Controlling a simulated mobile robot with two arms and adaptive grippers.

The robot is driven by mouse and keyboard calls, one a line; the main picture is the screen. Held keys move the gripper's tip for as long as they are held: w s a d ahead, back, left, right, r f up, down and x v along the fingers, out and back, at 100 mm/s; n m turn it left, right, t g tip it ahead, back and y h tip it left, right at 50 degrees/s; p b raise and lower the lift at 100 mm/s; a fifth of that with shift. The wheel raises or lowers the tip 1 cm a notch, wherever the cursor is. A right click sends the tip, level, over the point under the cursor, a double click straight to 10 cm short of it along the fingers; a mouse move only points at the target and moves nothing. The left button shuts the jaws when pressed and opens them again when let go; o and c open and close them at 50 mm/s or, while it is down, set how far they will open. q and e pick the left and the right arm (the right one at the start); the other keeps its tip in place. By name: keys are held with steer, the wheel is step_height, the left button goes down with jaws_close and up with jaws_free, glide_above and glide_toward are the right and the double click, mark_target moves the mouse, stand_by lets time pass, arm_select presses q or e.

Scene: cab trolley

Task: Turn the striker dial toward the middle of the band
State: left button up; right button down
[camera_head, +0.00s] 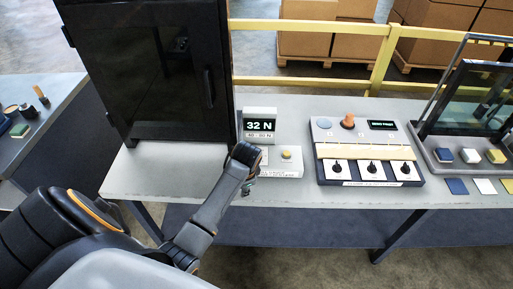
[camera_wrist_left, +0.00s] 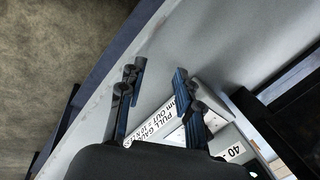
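The display (camera_head: 260,125) on the grey table reads 32 N, with a smaller band label below it that seems to read 40 - 50 N. A white box (camera_head: 285,168) with a yellow knob (camera_head: 287,154) stands in front of it. My left gripper (camera_head: 248,188) is beside this box on its left, near the table's front edge. In the left wrist view the gripper (camera_wrist_left: 157,95) is open, with a white PULL GAUGE label (camera_wrist_left: 175,132) by its right finger. No dial marked as the striker dial can be made out; my wrist hides part of this area.
A black cabinet (camera_head: 145,75) with a handle (camera_head: 209,88) stands at the left. A panel (camera_head: 328,150) with three black knobs and an orange knob lies to the right. Further right is a clear-screened fixture (camera_head: 480,100) with coloured blocks. A yellow rail (camera_head: 300,27) runs behind.

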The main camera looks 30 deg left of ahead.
arm_select(q)
steer(key=w+a+r+m, duration=0.1)
steer(key=w+r, duration=0.2)
steer(key=w+a+r, duration=0.1)
steer(key=w+r, duration=0.2)
steer(key=w+a+r+m+g+h, duration=0.1)
steer(key=w+a+r, duration=0.1)
steer(key=w+r, duration=0.1)
steer(key=shift+w+m, duration=0.15)
steer(key=shift+m, duration=0.15)
steer(key=w+r+m+h, duration=0.2)
steer(key=w+r+m, duration=0.15)
steer(key=r, duration=0.45)
steer(key=shift+n+g, duration=0.3)
steer(key=shift+n, duration=0.15)
steer(key=f, duration=0.4)
steer(key=f+p, duration=0.1)
steer(key=f, duration=0.3)
steer(key=w+f, duration=0.1)
steer(key=f, duration=0.3)
steer(key=shift+f, duration=0.4)
steer(key=shift+d+f, duration=0.1)
steer(key=shift+f, duration=0.25)
arm_select(e)
steer(key=shift+w+r, duration=0.2)
steer(key=shift+r, duration=0.65)
arm_select(q)
jaws_close()
arm_select(e)
steer(key=shift+d, duration=0.25)
